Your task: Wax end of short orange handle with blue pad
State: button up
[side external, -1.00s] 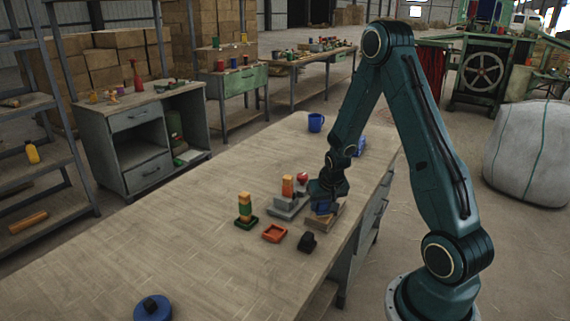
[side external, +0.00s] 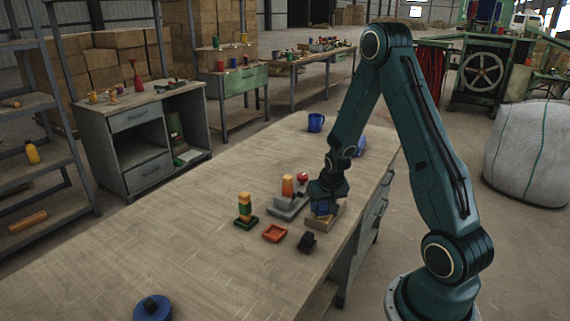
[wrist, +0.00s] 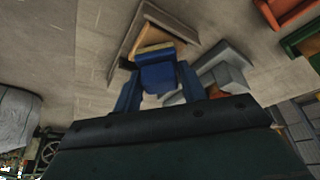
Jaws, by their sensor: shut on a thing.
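My gripper (side external: 324,205) is low over a brown wooden tray (side external: 316,222) near the table's right edge. In the wrist view, the blue fingers of my gripper (wrist: 158,88) are shut on a blue pad (wrist: 157,74). The pad is at the tray (wrist: 123,38), beside a tan-orange surface (wrist: 157,48) inside it; contact is unclear. A short orange handle (side external: 288,184) stands upright in a grey holder (side external: 284,210), left of my gripper. The holder also shows in the wrist view (wrist: 222,70).
A green base (side external: 246,223) with an orange-and-green stack, an orange-red tray (side external: 274,233) and a black object (side external: 307,242) stand nearby. A red knob (side external: 302,177) is behind my gripper. A blue mug (side external: 316,122) stands farther back.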

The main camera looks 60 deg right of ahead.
jog(key=shift+f, duration=0.45)
dwell(1.5)
jog(key=shift+r, duration=0.1)
jog(key=shift+r, duration=3.5)
jog(key=w+a+f+n+y, duration=0.1)
jog(key=w+a+n, duration=0.1)
jog(key=a, duration=0.6)
jog(key=w+a+f+n+y, duration=0.1)
jog(key=a+n, duration=0.3)
jog(key=a, duration=0.5)
jog(key=w+a+f+n+t+y, duration=0.1)
jog(key=w+a+n, duration=0.2)
jog(key=a, duration=0.5)
jog(key=shift+a, duration=0.3)
jog(key=shift+d, duration=0.1)
jog(key=w+d+r+m+h, duration=0.1)
jog(key=w+d+r+m, duration=0.2)
jog(key=d, duration=0.5)
jog(key=w+d+r+m+h, duration=0.1)
jog(key=w+d+r+m, duration=0.2)
jog(key=d+r, duration=0.3)
jog(key=w+d+r+m+g+h, duration=0.1)
jog(key=w+d+r+m, duration=0.2)
jog(key=d, duration=0.8)
notch_tip(320, 180, up, 2)
jog(key=shift+r, duration=0.2)
